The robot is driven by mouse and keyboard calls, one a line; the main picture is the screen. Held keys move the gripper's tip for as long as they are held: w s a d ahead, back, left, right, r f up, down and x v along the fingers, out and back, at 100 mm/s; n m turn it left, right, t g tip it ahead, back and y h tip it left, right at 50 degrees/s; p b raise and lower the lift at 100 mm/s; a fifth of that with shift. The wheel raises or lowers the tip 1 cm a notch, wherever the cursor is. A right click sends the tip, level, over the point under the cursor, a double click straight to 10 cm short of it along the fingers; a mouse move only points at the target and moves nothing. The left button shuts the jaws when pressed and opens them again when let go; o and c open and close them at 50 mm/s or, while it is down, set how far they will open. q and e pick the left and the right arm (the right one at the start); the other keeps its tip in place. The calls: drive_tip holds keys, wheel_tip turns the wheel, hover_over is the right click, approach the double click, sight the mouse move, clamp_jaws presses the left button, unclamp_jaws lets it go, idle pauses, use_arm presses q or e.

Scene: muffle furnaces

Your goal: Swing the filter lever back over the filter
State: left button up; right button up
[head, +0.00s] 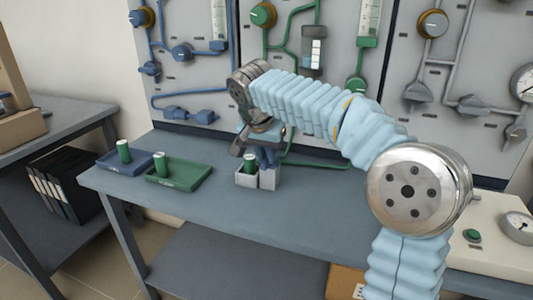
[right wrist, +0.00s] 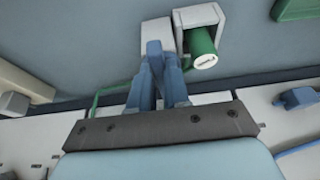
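My right gripper (head: 267,160) points down over the right part of a small white two-part holder (head: 245,181) on the bench. A green cylinder (head: 250,163) stands in the holder's left part. In the right wrist view, the blue fingers of my right gripper (right wrist: 155,52) come together at their tips, over the white block (right wrist: 155,27). The green cylinder (right wrist: 201,48) sits beside them in its white cup (right wrist: 199,14). I see nothing clearly held between the tips. I cannot make out the filter lever; the fingers and arm may hide it. My left gripper is not in view.
A blue tray (head: 105,166) and a green tray (head: 192,177), each with a green cylinder, lie left on the bench (head: 215,220). The panel (head: 275,55) with pipes and valves stands behind. A white box with a gauge (head: 490,225) is at right. The bench front is clear.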

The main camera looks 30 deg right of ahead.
clamp_jaws()
